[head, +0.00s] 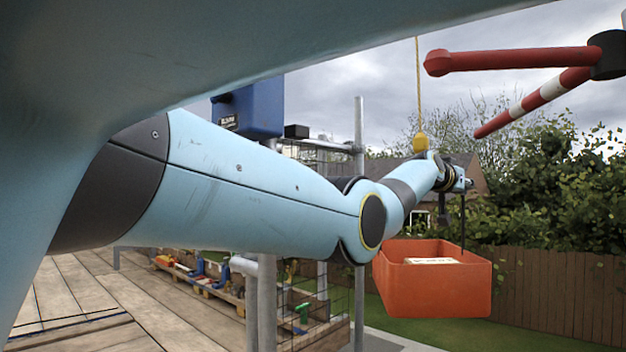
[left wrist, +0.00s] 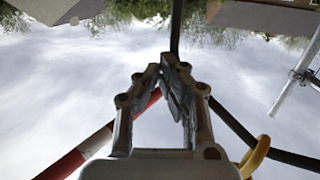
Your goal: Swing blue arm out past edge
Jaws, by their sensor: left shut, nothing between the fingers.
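My left arm reaches out across the head view, and its gripper (head: 468,183) is small beside the top of the orange crate's dark hangers. In the left wrist view the gripper (left wrist: 170,62) has its fingertips together with nothing between them. A dark bar (left wrist: 176,25) runs just beyond the tips; I cannot tell whether they touch. A blue box-shaped unit (head: 258,105) sits high behind my arm, partly hidden by it. A red arm (head: 520,60) and a red-and-white striped bar (head: 535,100) meet a dark joint at the upper right. My right gripper is not in view.
An orange crate (head: 435,300) with a pale item inside hangs under a yellow hook (head: 420,142) and rope. Scaffold poles (head: 359,230) and mesh stand behind my arm. Wooden planks (head: 120,300) lie lower left. A fence (head: 560,290) and lawn lie beyond.

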